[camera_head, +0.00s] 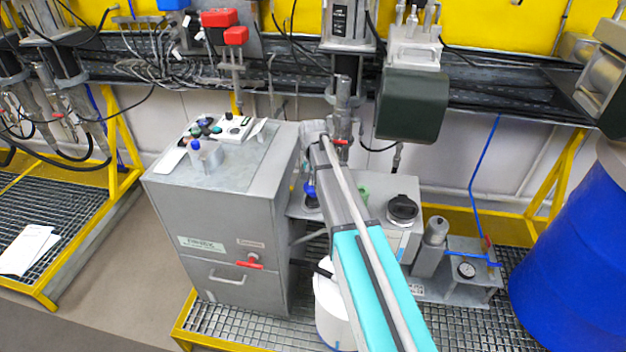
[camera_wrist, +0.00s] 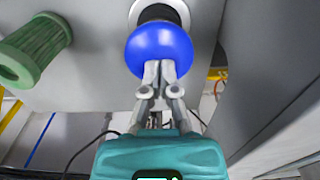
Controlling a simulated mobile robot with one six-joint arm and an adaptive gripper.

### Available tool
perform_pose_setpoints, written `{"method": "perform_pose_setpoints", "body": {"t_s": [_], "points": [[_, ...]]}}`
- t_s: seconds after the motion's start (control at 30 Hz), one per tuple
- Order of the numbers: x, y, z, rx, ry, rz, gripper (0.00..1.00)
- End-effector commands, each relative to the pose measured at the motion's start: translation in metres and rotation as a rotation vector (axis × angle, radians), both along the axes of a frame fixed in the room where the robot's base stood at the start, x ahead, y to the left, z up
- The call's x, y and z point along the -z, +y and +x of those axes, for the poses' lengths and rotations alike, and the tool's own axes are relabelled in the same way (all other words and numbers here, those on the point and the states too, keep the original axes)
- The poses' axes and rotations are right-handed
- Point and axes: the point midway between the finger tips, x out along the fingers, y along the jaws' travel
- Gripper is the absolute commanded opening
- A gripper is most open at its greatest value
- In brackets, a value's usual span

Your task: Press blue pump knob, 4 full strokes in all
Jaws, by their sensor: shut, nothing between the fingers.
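The blue pump knob (camera_wrist: 160,47) is a glossy round ball on a dark collar in the wrist view. My gripper (camera_wrist: 159,68) is shut and empty. Its fingertips overlap the near side of the knob in the picture; I cannot tell whether they touch it. In the head view a small part of the blue knob (camera_head: 311,190) shows left of my arm, beside the grey cabinet. My gripper is not clearly visible in the head view, where my arm reaches across the middle.
A green ribbed cylinder (camera_wrist: 32,47) stands left of the knob. A grey cabinet (camera_head: 225,215) stands left of my arm. A large blue drum (camera_head: 575,250) stands at far right.

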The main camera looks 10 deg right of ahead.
Motion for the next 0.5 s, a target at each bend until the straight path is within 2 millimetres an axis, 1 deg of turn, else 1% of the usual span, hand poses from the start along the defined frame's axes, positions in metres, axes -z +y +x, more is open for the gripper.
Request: {"method": "perform_pose_setpoints", "body": {"t_s": [0.03, 0.5], "points": [[-0.005, 0.000, 0.000, 0.000, 0.001, 0.000, 0.00], [-0.028, 0.000, 0.000, 0.000, 0.000, 0.000, 0.00]]}}
